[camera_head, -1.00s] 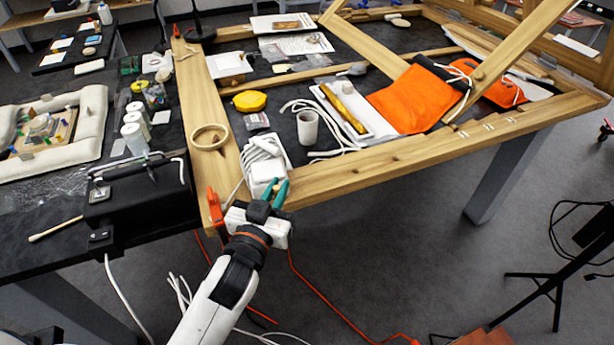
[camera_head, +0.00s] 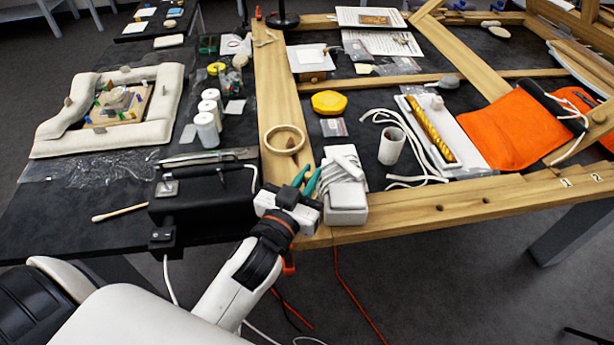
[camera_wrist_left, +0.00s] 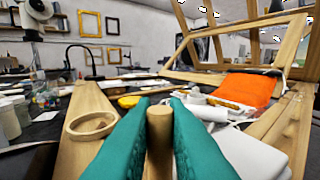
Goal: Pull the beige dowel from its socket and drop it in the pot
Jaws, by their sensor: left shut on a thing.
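My left gripper (camera_head: 308,181) has teal fingers and is shut on the beige dowel. In the left wrist view the dowel (camera_wrist_left: 160,125) stands upright between the two fingers, its round top showing; its lower end is out of sight. The gripper is over the near left corner of the wooden frame, just left of a white block with a cable. A pale, open-topped cup, apparently the pot (camera_head: 391,146), stands on the black surface inside the frame, to the right of and beyond the gripper. I cannot make out the socket. My right gripper is not in view.
A wooden ring (camera_head: 284,140) lies on the left beam just beyond the gripper. The white block (camera_head: 345,196) is close on its right. A black box (camera_head: 205,200) stands to its left. A white tray with a golden bar (camera_head: 431,130) and an orange cloth (camera_head: 510,133) lie right of the cup.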

